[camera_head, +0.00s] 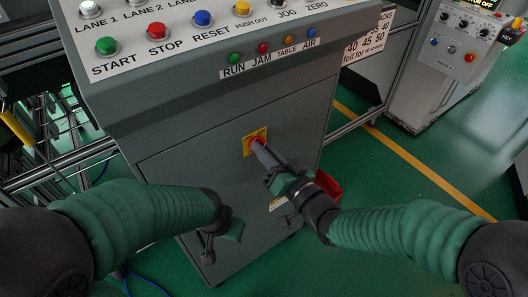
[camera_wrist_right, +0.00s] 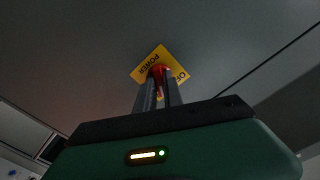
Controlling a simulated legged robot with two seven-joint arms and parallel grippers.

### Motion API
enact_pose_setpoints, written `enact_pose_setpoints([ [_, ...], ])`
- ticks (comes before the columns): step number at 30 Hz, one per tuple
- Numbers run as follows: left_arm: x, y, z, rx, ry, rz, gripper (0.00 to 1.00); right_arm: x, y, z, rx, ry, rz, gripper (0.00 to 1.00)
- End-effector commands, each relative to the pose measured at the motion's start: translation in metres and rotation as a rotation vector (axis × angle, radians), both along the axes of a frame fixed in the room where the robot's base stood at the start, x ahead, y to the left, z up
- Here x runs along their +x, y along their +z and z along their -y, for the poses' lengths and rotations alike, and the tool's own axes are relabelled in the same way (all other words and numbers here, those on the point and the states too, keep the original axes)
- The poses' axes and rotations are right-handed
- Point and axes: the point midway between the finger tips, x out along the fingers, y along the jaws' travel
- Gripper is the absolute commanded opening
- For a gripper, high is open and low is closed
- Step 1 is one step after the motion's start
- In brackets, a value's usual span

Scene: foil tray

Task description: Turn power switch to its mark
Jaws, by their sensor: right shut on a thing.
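The power switch (camera_head: 257,139) is a red knob on a yellow plate (camera_head: 248,146) on the front of the grey cabinet. In the right wrist view the red knob (camera_wrist_right: 158,71) shows between the finger ends, and the yellow plate (camera_wrist_right: 143,71) reads "POWER" and part of "OFF". My right gripper (camera_head: 262,148) is shut on the knob, and its fingers cover most of it. The knob's exact angle is hidden. My left gripper (camera_head: 212,250) hangs low in front of the cabinet, left of the switch and apart from it; its fingers are too unclear to judge.
The sloped panel (camera_head: 180,45) above holds several coloured buttons and lamps. A red bin (camera_head: 328,186) is at the cabinet's lower right, behind my right gripper. Another grey console (camera_head: 445,60) stands at the back right.

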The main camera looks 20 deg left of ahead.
Motion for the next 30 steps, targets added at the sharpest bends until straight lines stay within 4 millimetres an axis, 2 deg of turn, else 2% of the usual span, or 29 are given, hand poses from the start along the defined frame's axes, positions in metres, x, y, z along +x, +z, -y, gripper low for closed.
enact_pose_setpoints([
  [2,0.000,-0.007,0.000,0.000,0.000,0.000,0.00,-0.001,-0.007,0.000,-0.047,0.001,0.047,0.00],
  [17,0.000,-0.040,0.000,0.000,0.000,0.000,0.00,-0.001,-0.009,0.000,-0.342,0.002,0.421,0.00],
  [30,0.000,-0.076,0.000,0.000,0.000,0.000,0.00,-0.001,-0.010,0.000,-0.597,0.003,0.747,0.00],
])
